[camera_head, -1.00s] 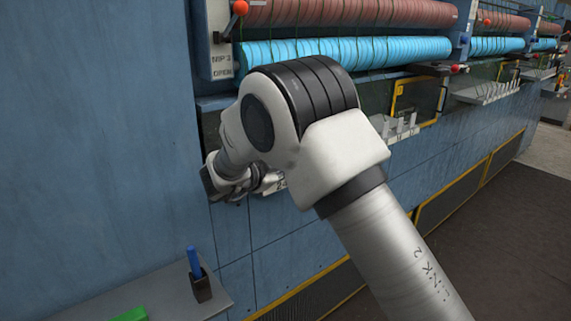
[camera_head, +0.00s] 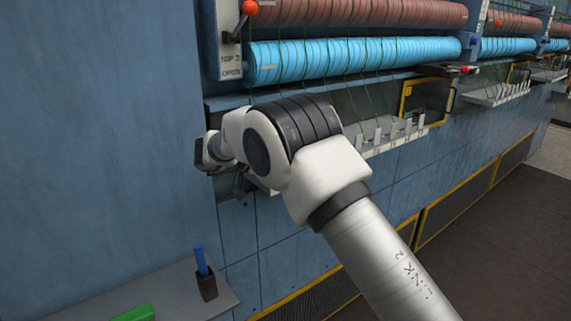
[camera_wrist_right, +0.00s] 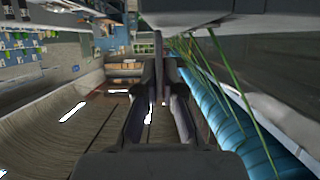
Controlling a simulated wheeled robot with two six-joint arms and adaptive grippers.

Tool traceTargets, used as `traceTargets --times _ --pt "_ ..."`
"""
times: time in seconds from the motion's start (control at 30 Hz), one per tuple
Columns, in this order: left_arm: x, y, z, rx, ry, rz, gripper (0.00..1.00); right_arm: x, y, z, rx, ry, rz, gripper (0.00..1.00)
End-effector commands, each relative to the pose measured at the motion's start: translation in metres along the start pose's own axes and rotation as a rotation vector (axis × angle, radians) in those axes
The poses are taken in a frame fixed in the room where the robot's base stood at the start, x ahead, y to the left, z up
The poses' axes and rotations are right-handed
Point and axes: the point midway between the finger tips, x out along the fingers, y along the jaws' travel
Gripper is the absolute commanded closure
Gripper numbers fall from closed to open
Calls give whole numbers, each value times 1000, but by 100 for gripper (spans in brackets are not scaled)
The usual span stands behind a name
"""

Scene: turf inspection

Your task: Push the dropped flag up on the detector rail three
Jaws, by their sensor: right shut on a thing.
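The detector rail (camera_head: 398,145) runs along the machine front below the cyan rollers, with several pale flags (camera_head: 408,127) standing up on its right part. My right arm crosses the middle of the head view and hides the rail's left part. My right gripper (camera_head: 208,152) is at the left end of the rail, partly hidden by its own wrist. In the right wrist view its two dark fingers (camera_wrist_right: 158,98) are shut on a thin grey upright plate, which looks like a flag (camera_wrist_right: 158,60). My left gripper is not in view.
Green threads (camera_wrist_right: 205,70) run down close beside the right gripper from the cyan roller (camera_head: 350,55). A lever with an orange knob (camera_head: 250,8) is above. A ledge (camera_head: 165,290) at lower left holds a dark cup with a blue stick (camera_head: 201,262) and a green object (camera_head: 133,313).

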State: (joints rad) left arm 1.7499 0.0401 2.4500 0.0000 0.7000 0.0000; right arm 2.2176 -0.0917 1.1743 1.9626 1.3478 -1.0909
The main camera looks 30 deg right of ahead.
Motion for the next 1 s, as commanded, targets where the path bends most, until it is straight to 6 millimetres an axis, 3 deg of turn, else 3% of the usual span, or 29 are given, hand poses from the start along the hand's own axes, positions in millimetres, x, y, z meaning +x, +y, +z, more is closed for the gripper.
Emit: traceTargets --times 0.43,0.5,0.83,1.0 --pt "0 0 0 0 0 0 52 1 0 -1 -10 1 5 100" --pt "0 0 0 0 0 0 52 1 0 -1 -10 1 4 69" --pt "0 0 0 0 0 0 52 -2 0 0 -10 1 3 69" --pt "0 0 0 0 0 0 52 -26 -1 0 -9 2 1 69"
